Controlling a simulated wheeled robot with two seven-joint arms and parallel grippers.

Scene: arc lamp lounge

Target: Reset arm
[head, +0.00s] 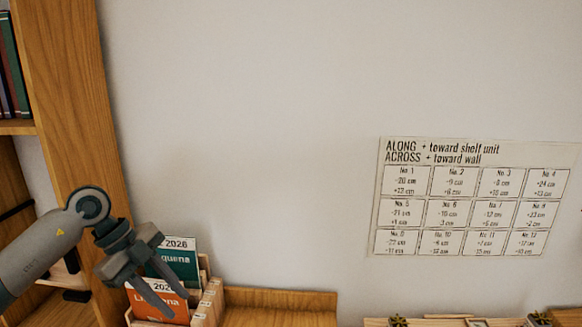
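My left arm comes in from the left edge. Its gripper (182,302) points down and to the right, with its two dark fingers spread apart. I see nothing held between them. The fingers overlap a green booklet (181,246) and an orange booklet (160,306) in the picture; I cannot tell whether they touch. My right gripper is not in view.
The booklets stand in a wooden holder (208,304) beside a wooden shelf unit (72,110). A low wooden surface (280,300) lies to the right. A printed chart (474,197) hangs on the wall (250,120). Small plants (398,320) show at the bottom right.

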